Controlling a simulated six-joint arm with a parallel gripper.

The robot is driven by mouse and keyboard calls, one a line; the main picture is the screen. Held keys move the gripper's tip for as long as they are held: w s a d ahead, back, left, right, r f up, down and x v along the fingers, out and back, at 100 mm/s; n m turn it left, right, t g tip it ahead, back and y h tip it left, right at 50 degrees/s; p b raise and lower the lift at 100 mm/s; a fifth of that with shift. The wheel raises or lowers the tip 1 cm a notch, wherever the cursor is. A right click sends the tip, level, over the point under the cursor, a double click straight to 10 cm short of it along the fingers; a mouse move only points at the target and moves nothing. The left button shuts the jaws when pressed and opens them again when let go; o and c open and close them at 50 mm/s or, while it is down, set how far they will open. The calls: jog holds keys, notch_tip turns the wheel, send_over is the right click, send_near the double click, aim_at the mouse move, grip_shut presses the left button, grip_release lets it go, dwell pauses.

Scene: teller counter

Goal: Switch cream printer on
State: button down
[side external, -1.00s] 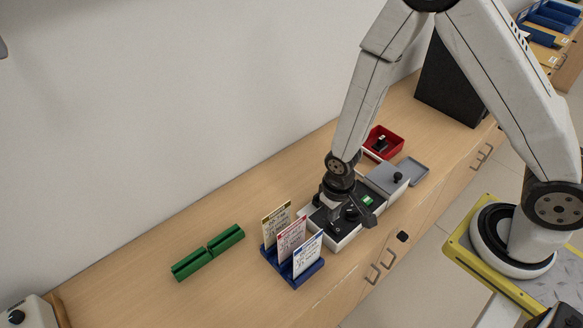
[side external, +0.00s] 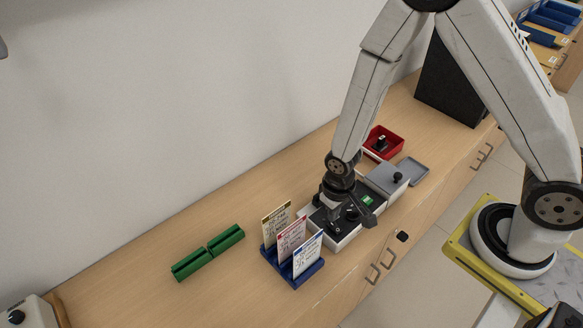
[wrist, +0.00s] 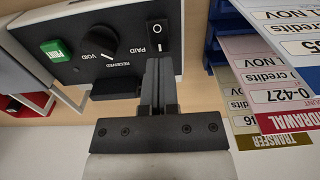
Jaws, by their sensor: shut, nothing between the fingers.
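The cream printer (side external: 341,244) sits on the counter, a pale box with a dark top panel.
A blue rack (side external: 297,279) with three upright cards stands close beside the printer. The counter's left part is mostly clear.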

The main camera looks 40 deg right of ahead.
aim_at(332, 224)
jog(key=shift+f, duration=1.2)
dwell(1.5)
jog(key=shift+r, duration=3.55)
jog(key=shift+r, duration=0.1)
jog(key=shift+d+r, duration=0.15)
jog(key=shift+r, duration=0.05)
jog(key=s+d+r+t, duration=0.2)
jog(key=d+r, duration=0.5)
jog(key=r, duration=0.5)
jog(key=shift+s+d+t, duration=0.2)
jog(key=shift+s+t, duration=0.1)
